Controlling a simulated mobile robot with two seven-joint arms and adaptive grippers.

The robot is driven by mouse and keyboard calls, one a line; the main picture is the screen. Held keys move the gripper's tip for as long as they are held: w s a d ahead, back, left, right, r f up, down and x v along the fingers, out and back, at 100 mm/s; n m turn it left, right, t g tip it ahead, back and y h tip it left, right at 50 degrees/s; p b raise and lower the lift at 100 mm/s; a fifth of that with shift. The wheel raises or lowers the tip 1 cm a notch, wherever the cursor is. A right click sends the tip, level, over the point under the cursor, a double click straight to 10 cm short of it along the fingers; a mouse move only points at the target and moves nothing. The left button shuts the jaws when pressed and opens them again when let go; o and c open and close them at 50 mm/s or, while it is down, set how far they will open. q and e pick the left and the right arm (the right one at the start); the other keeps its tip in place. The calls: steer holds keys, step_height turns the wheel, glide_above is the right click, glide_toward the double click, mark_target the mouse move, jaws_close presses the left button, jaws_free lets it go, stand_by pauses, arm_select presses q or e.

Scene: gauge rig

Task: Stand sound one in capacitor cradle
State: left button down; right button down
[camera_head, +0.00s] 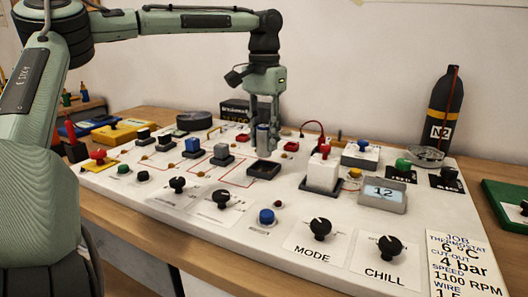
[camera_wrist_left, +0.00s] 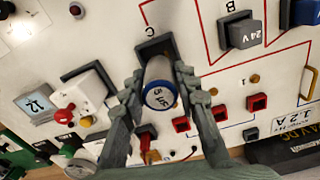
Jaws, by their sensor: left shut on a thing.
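My left gripper (camera_head: 264,128) is shut on a grey cylindrical capacitor (camera_head: 263,140), held upright. In the left wrist view the capacitor (camera_wrist_left: 159,84) shows a white end with a blue rim and dark print, between the two fingers of the gripper (camera_wrist_left: 158,96). The black square capacitor cradle (camera_head: 264,171) lies just below and in front of the capacitor in the head view. In the left wrist view the cradle (camera_wrist_left: 141,50) sits by the letter C, partly hidden behind the capacitor. The capacitor's lower end appears above the cradle floor. My right gripper is out of view.
A white block with a red top (camera_head: 322,174) and a display reading 12 (camera_head: 383,193) stand right of the cradle. Grey and blue-topped blocks (camera_head: 222,154) stand to its left. Dark knobs (camera_head: 320,228) line the front. A dark N2 bottle (camera_head: 441,110) stands at back right.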

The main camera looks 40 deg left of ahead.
mark_target(264, 153)
arm_select(q)
steer(key=shift+f, duration=2.05)
steer(key=c, duration=1.2)
jaws_free()
steer(key=shift+f, duration=0.1)
steer(key=shift+o, duration=0.2)
step_height(264, 153, up, 12)
steer(key=shift+r, duration=0.2)
